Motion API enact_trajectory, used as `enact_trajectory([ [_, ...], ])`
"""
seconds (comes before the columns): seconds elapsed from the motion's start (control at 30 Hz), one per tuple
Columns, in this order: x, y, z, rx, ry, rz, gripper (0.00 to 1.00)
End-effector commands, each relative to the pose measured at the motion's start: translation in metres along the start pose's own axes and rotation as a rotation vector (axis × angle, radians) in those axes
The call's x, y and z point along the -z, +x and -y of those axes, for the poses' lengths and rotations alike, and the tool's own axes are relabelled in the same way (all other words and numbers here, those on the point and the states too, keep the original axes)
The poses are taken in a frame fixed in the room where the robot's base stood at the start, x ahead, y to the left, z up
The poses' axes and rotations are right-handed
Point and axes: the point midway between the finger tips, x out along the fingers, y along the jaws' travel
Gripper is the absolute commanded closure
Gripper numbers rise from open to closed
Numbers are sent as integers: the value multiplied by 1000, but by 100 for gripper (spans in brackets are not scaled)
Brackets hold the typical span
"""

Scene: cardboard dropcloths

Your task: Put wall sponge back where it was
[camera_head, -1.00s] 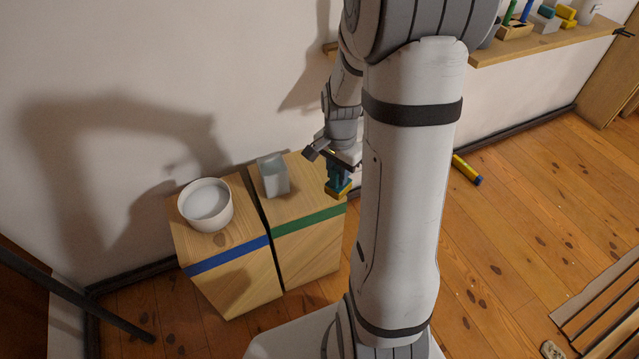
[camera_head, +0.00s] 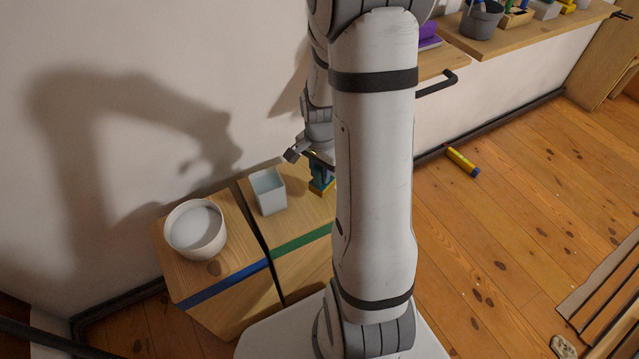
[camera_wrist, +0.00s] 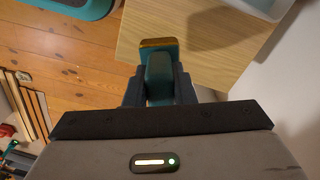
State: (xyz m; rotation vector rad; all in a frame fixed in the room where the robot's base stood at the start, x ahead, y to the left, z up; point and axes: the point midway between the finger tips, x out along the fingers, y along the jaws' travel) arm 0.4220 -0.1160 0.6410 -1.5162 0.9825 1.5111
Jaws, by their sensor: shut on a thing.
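The wall sponge (camera_head: 319,186), teal with a yellow layer, is in my gripper (camera_head: 319,160). In the head view it shows by the right part of the top of the green-striped wooden block (camera_head: 296,203), just right of the square cup. My arm hides part of it and of the block. In the wrist view my gripper (camera_wrist: 159,88) is shut on the sponge (camera_wrist: 158,62), its yellow end pointing away, over the block's edge (camera_wrist: 195,60). I cannot tell whether the sponge touches the block top.
A pale square cup (camera_head: 268,192) stands on the green-striped block. A white round bowl (camera_head: 195,230) stands on the blue-striped block (camera_head: 205,262). A wall shelf (camera_head: 540,32) with several items runs right. A yellow-blue tube (camera_head: 462,161) lies on the open floor.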

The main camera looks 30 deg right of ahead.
Motion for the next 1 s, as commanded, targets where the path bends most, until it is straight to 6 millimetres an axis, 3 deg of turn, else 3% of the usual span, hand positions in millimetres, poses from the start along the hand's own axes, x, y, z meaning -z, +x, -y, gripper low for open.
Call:
enact_trajectory([
  [0.33, -1, 40, 0, -1, -1, 1, 100],
  [0.73, -1, 46, 0, 0, -2, 0, 100],
  [0.77, -1, 44, 0, 0, -2, 0, 75],
  [1.0, -1, 44, 1, 0, -3, 0, 55],
])
